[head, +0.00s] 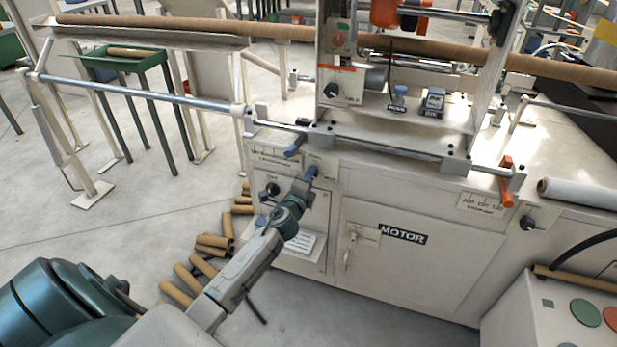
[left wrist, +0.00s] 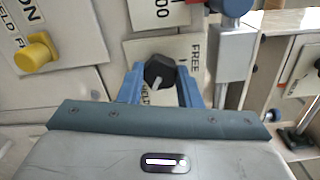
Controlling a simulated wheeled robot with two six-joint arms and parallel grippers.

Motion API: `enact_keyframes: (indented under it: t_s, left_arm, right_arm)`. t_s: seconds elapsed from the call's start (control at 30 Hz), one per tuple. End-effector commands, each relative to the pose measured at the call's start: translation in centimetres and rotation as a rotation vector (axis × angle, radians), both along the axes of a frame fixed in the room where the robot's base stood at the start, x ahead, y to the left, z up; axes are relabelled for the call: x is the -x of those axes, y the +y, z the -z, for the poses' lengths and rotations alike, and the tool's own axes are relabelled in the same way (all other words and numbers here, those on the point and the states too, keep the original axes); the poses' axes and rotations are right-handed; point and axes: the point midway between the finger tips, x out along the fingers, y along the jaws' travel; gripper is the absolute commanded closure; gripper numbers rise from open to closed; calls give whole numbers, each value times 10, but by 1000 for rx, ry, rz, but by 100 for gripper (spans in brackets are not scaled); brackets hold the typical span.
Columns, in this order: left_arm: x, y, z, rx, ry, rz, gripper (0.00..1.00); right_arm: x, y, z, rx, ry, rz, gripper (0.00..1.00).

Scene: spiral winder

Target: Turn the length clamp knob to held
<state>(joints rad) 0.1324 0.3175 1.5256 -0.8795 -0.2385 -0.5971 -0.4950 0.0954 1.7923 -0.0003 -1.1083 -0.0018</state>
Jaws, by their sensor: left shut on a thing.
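The length clamp knob (left wrist: 160,72) is a black knob with a white pointer line in the left wrist view. It sits on a pale plate (left wrist: 187,47) lettered FREE on the right and HELD at the lower left. The pointer slants down and left, toward the HELD lettering. My left gripper (left wrist: 161,80) has its blue fingers on both sides of the knob, shut on it. In the head view my left gripper (head: 312,171) reaches the upper front of the machine cabinet, and its fingers hide the knob. My right gripper is not in view.
A blue-handled lever (head: 293,150) sits close above the left gripper in the head view. A yellow knob (left wrist: 38,53) shows at the left wrist view's left. An orange handle (head: 507,190) hangs at the cabinet's right. Cardboard tubes (head: 204,265) lie on the floor.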

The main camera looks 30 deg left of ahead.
Motion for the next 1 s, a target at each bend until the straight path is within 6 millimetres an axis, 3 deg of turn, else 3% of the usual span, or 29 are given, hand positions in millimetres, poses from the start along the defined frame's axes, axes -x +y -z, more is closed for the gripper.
enact_keyframes:
  t_s: [0.47, 0.5, 0.6, 1.0]
  left_arm:
    - [0, 0, 1, -13, 4, 1, 92]
    - [0, 0, 1, -13, 4, 1, 65]
    - [0, 0, 1, -13, 4, 1, 47]
    - [9, -2, 2, -13, 5, 1, 47]
  right_arm:
    - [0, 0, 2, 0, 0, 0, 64]
    - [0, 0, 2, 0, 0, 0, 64]
    - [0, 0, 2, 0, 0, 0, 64]
    - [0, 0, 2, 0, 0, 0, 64]
